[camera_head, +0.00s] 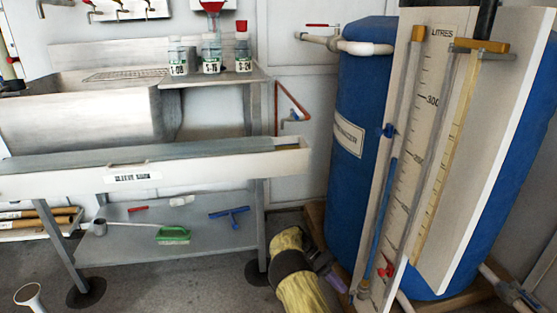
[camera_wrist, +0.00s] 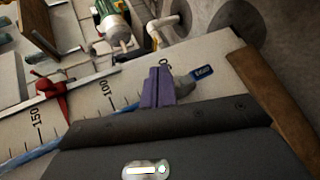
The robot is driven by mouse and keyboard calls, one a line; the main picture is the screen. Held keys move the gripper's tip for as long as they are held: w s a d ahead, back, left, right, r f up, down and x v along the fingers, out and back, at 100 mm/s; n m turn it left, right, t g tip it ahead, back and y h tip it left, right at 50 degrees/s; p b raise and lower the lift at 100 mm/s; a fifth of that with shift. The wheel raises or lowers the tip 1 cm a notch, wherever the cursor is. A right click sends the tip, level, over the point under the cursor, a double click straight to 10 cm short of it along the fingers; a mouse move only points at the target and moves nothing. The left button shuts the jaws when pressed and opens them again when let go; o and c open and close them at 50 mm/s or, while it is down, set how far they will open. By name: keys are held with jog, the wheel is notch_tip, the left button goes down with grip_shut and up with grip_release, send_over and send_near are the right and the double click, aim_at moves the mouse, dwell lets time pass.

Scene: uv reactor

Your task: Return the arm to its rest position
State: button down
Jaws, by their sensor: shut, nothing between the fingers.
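My gripper (camera_wrist: 159,74) shows its two purple fingers pressed together in the wrist view, with nothing between them. In the head view my gripper (camera_head: 334,281) is low, near the foot of the white gauge board (camera_head: 405,170). My arm, with yellow covers and dark joints, comes in from the bottom of that view. In the wrist view the fingers lie in front of the gauge board (camera_wrist: 90,108), near its low end past the 100 mark. A blue tag (camera_wrist: 203,72) shows just right of the fingertips. I cannot tell whether the fingers touch the board.
A blue tank (camera_head: 358,100) stands behind the gauge board. A red fitting (camera_wrist: 52,92) is on the board. A green and white pump (camera_wrist: 113,22) lies beyond the fingers.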

jog(key=s+d+r+n+t+y+p, duration=0.1)
jog(key=s+r+n+t+y+p, duration=0.2)
jog(key=r, duration=0.6)
jog(key=s+d+r+t+y+p, duration=0.1)
jog(key=s+r+y+p, duration=0.2)
jog(key=r+p, duration=0.5)
jog(key=s+a+r+n+t+y+p, duration=0.25)
jog(key=s+r+t+p, duration=0.2)
jog(key=s+r, duration=0.55)
jog(key=s+a+r+n+t+y+p, duration=0.1)
jog(key=s+a+r+n+t+p, duration=0.3)
jog(key=s+r, duration=0.6)
notch_tip(320, 180, up, 39)
jog(key=w+d+m+g+p, duration=0.1)
jog(key=w+p, duration=0.1)
jog(key=p, duration=3.5)
jog(key=shift+w+m+p, duration=0.25)
jog(key=shift+m+p, duration=0.1)
jog(key=shift+p, duration=0.05)
